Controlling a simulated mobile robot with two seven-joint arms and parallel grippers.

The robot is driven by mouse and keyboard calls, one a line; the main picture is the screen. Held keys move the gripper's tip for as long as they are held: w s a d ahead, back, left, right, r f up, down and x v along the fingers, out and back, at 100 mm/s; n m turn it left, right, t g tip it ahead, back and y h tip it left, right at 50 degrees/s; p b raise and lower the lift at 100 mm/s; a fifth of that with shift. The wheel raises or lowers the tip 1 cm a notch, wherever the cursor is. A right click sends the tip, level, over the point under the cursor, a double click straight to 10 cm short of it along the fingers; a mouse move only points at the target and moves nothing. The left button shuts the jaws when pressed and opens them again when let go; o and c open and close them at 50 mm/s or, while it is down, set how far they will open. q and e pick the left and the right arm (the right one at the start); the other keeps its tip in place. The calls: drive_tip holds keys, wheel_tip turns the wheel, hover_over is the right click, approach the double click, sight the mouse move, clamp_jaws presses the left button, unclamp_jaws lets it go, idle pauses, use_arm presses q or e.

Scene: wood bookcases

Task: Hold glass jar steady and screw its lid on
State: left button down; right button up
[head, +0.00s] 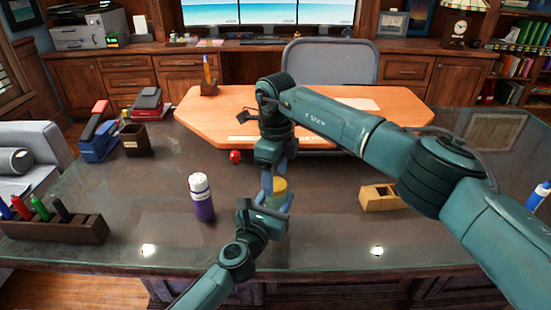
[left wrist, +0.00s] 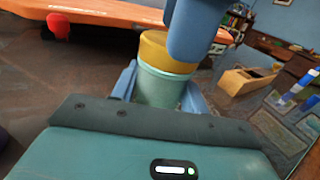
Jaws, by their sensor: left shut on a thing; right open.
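The glass jar (left wrist: 157,88) is pale green and stands upright on the dark desk. Its yellow lid (left wrist: 163,50) sits on top of it; whether the threads are engaged cannot be told. The lid also shows in the head view (head: 279,184). My left gripper (left wrist: 156,90) is shut on the jar, with a blue finger on each side; in the head view it reaches in from the lower left (head: 272,203). My right gripper (head: 272,178) is open and points down at the lid from above. One of its blue fingers (left wrist: 196,30) hides part of the lid.
A purple bottle with a white cap (head: 202,198) stands left of the jar. A red ball (head: 235,156) and an orange desktop (head: 220,115) lie behind. A marker rack (head: 60,230) is far left.

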drive_tip(key=shift+f, duration=1.15)
drive_tip(key=shift+c, duration=0.5)
drive_tip(key=c, duration=0.9)
drive_tip(key=shift+m, duration=1)
drive_tip(key=o, duration=1.2)
drive_tip(key=shift+c, duration=0.2)
wheel_tip(320, 180, up, 12)
